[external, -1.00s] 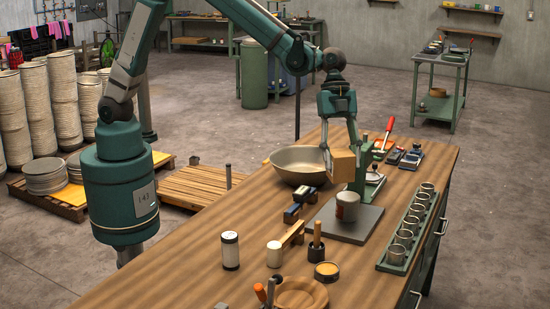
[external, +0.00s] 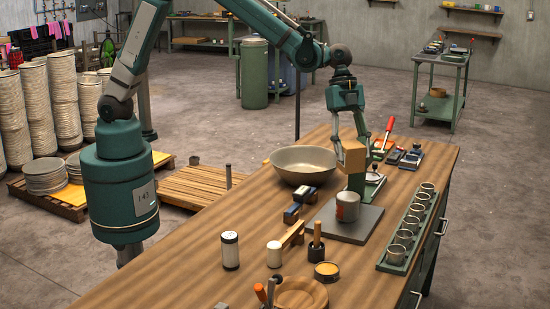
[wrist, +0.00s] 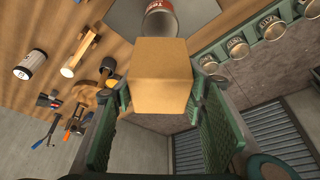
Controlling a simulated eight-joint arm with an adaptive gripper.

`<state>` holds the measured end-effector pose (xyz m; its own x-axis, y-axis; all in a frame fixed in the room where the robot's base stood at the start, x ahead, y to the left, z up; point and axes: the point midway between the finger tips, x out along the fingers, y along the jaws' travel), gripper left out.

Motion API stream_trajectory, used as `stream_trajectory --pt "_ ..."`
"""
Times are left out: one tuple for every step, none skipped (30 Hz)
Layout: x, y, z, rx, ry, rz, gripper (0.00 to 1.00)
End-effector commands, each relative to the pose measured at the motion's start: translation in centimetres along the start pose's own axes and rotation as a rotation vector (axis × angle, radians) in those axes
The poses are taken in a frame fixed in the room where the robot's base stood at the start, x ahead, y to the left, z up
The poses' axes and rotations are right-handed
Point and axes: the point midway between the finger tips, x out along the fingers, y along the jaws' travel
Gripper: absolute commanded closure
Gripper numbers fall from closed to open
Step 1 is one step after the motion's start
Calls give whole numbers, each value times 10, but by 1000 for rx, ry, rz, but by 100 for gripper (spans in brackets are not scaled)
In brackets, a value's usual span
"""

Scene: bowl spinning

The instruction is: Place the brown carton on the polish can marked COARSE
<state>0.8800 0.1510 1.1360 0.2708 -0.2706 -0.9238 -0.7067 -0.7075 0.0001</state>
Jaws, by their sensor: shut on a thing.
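My gripper (external: 353,146) is shut on the brown carton (external: 354,158), a plain box held between its two fingers. The carton also fills the middle of the wrist view (wrist: 161,82). It is in the air above the far part of the bench, just above and behind a metal can with a red label (external: 347,207). That can stands on a grey plate (external: 322,228); its label is only partly visible in the wrist view (wrist: 160,20). I cannot read COARSE on any can. A low tin with a yellow top (external: 326,269) stands nearer the front.
A wide bowl (external: 303,165) sits left of the carton. White cylinders (external: 230,251) and (external: 274,254) and a dark-handled tool (external: 316,245) stand nearer. A green rack of metal cups (external: 408,232) lies along the right edge. Bare wood lies at front left.

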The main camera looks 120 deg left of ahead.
Motion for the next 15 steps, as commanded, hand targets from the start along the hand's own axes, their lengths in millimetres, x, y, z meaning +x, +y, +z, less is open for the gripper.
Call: stream_trajectory --pt "6 0 2 0 0 0 72" --pt "9 0 4 0 0 0 72" --pt "14 0 6 0 0 0 72" --pt "18 0 7 0 0 0 72" --pt "22 0 9 0 0 0 72" --pt "27 0 11 0 0 0 72" --pt "30 0 12 0 0 0 72" --pt "34 0 14 0 0 0 72" --pt "37 0 15 0 0 0 72" --pt "40 0 16 0 0 0 72" --pt "41 0 17 0 0 0 72" --pt "43 0 18 0 0 0 72" --pt "44 0 18 0 0 0 72" --pt "45 0 18 0 0 0 72" --pt "45 0 19 0 0 0 72"
